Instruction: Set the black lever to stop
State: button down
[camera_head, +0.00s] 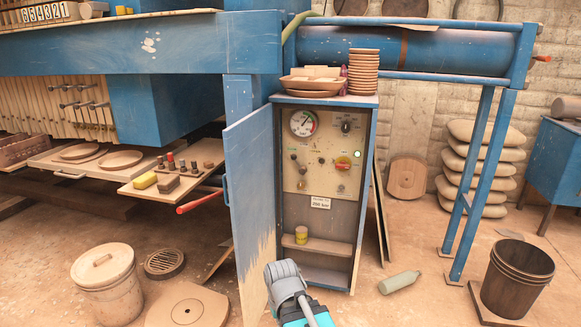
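The control panel (322,186) is inside the blue cabinet, whose door (250,190) stands open to the left. Several small controls sit at the panel's left, among them a dark-tipped one (293,157); I cannot tell which is the black lever, and no stop marking is readable. A red-and-yellow rotary switch (342,163) is at the right. A round black knob (346,127) is at the upper right, beside a white gauge (303,123). Part of my grey and teal arm shows low in front of the cabinet. My gripper's fingers are not in view.
A yellow tin (301,235) stands on the cabinet's lower shelf. Stacked brown dishes (363,72) are on its top. A bottle (399,282) and a dark bucket (516,278) are on the floor at right; a lidded bucket (106,284) is at left.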

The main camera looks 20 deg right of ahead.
aim_at(303, 169)
jog(key=u, duration=0.05)
jog(key=i, duration=1)
